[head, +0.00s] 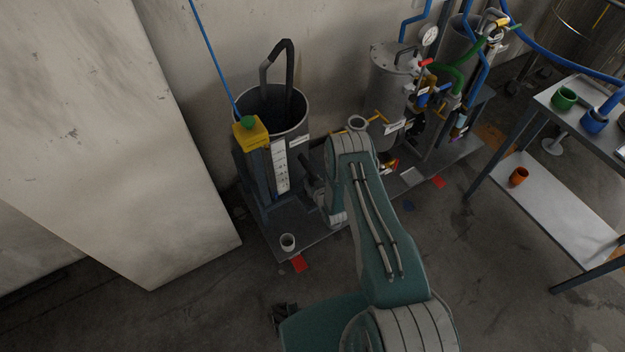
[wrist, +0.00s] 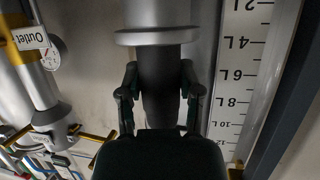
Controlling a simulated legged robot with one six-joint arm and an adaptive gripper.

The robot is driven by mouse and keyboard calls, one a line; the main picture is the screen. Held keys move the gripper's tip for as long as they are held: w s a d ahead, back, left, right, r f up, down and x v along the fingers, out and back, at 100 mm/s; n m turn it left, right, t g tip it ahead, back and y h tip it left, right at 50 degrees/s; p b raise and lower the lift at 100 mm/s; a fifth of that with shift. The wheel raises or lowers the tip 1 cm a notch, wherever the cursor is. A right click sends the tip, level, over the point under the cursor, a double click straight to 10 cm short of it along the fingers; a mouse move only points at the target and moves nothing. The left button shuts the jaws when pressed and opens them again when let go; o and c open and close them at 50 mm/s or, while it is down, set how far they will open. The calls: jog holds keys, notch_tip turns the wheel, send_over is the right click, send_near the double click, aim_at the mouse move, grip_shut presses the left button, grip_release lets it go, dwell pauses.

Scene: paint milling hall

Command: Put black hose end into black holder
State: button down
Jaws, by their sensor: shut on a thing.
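My gripper (wrist: 159,70) is shut on a black cylindrical piece, which looks like the black hose end (wrist: 160,92). Its far side meets or passes behind a grey flanged pipe (wrist: 158,38) in the wrist view; I cannot tell whether they touch. In the head view my gripper is low beside the grey tank, mostly hidden by my arm. A black hose (head: 288,62) arches out of the open tank (head: 303,122). I cannot make out a black holder for certain in either view.
A litre scale (wrist: 240,85) runs close to the right of my gripper in the wrist view. A valved vessel (head: 392,85) is behind; a table (head: 560,195) stands right.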

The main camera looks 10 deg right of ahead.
jog(key=shift+f, duration=0.55)
jog(key=shift+c, duration=1)
grip_release()
jog(key=shift+f, duration=0.1)
jog(key=shift+s, duration=0.1)
jog(key=v, duration=1.1)
jog(key=shift+s, duration=0.35)
jog(key=shift+d+r, duration=0.1)
jog(key=shift+r, duration=0.1)
